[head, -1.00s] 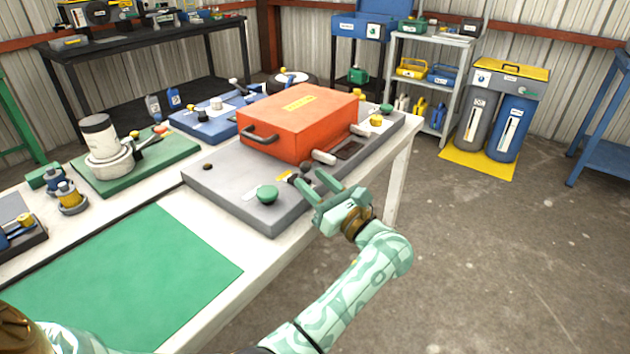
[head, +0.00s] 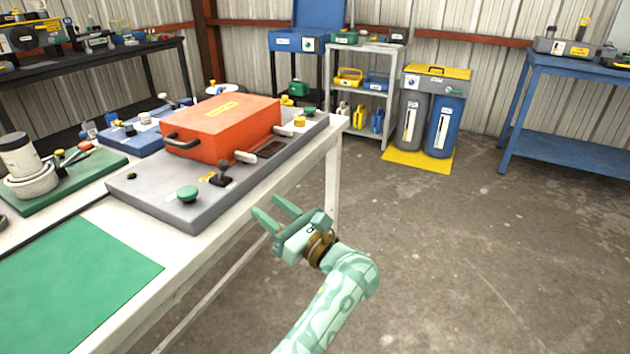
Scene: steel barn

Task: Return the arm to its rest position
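My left gripper (head: 269,207) shows in the head view, to the right of the white workbench (head: 132,228) and near its edge. Its two pale green fingers point up and left, parted, with nothing between them. It is apart from the grey board (head: 150,197) on the bench. That board carries an orange box (head: 225,130) with a dark handle, a green knob (head: 187,194) and a small dark lever (head: 223,173). My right gripper is not in view.
A green mat (head: 75,285) lies on the near bench top. A grey shelf (head: 361,93), grey and blue bins (head: 430,115) and a blue table (head: 575,150) stand farther back. The concrete floor (head: 480,260) to the right of my arm is clear.

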